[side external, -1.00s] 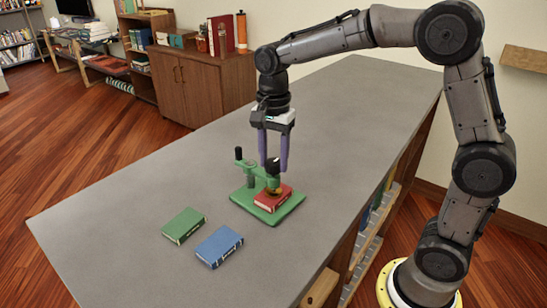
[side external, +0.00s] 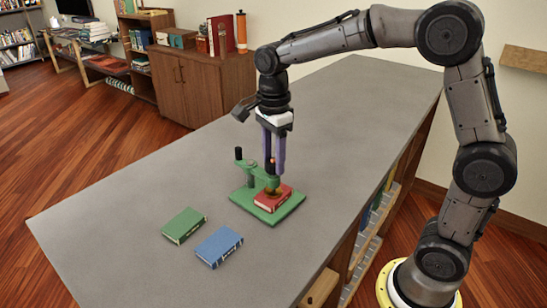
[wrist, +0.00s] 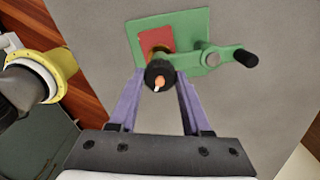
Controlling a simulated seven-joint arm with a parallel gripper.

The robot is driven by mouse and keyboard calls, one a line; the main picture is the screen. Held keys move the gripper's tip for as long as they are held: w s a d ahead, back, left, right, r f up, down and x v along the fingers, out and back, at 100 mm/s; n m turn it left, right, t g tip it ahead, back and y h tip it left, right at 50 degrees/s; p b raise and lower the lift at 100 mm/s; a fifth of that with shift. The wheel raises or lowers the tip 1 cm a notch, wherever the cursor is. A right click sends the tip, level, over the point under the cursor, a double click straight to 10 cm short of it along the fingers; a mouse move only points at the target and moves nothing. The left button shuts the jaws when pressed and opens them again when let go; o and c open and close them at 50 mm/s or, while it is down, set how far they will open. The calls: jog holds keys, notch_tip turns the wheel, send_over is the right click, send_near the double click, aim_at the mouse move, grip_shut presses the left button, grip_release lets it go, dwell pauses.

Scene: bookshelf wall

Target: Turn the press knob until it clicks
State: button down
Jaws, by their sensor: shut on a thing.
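The green press (side external: 250,187) stands on the grey table with its base plate flat. A red book (side external: 274,198) lies on its plate under the press head. The black press knob (wrist: 160,74), with a small orange-and-white mark on top, sits above the red book in the wrist view. My gripper (side external: 273,168) points straight down over the press, and its purple fingers are shut on the knob. In the wrist view the fingers (wrist: 160,82) are on either side of the knob. The black handle (wrist: 245,57) of the press sticks out to the right there.
A green book (side external: 184,225) and a blue book (side external: 219,246) lie flat on the table in front of the press. The grey tabletop (side external: 330,110) is clear behind the press. A wooden cabinet (side external: 202,88) stands beyond the table.

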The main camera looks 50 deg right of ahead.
aim_at(274, 161)
jog(key=shift+r, duration=0.15)
jog(key=shift+c, duration=1.8)
grip_release()
notch_tip(274, 161, up, 14)
